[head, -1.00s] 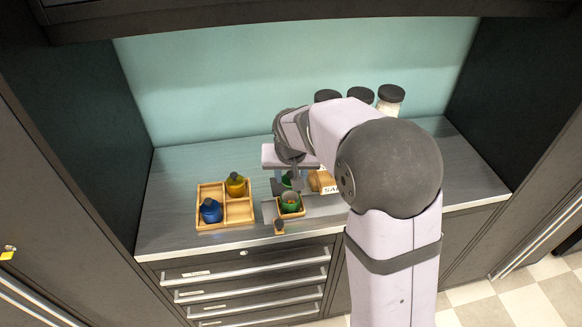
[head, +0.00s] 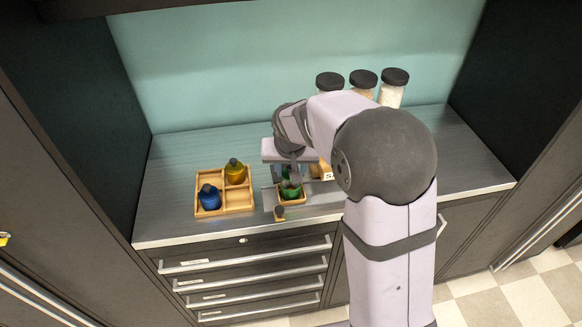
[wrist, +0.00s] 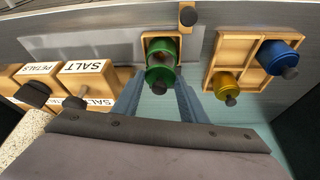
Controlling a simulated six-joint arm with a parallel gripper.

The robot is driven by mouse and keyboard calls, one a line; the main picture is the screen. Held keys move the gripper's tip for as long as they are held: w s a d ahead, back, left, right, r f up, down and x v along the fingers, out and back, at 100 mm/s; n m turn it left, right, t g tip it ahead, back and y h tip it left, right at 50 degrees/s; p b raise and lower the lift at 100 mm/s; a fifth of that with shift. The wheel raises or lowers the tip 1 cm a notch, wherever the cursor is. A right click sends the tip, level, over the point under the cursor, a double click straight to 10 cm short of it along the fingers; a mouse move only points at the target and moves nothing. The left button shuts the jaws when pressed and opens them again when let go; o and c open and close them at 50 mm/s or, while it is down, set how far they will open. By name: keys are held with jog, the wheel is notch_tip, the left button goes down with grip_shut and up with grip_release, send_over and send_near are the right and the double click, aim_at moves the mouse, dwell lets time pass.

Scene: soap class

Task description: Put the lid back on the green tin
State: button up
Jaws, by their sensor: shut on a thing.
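The green tin (head: 291,198) stands in a small square wooden tray (head: 304,200), which also shows in the wrist view (wrist: 146,38). My gripper (head: 291,178) is over it. In the wrist view the two grey-blue fingers (wrist: 160,90) are shut on the green lid (wrist: 160,75), which has a dark knob. I cannot tell whether the lid touches the rim or sits level.
A divided wooden tray (head: 240,205) to the left holds a lidded blue tin (head: 209,200) and a lidded yellow tin (head: 236,174). A small dark-knobbed wooden piece (head: 279,213) is in front. Labelled wooden boxes (wrist: 88,75) are beside the gripper. Jars (head: 392,92) stand behind.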

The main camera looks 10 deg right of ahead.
jog(key=shift+f+b, duration=0.85)
jog(key=shift+f, duration=0.45)
jog(key=shift+f+b, duration=0.15)
jog(key=shift+b, duration=0.15)
dwell(1.4)
dwell(0.3)
jog(key=o, duration=1.6)
jog(key=shift+c, duration=0.2)
jog(key=shift+r+p, duration=2.7)
jog(key=shift+r, duration=0.85)
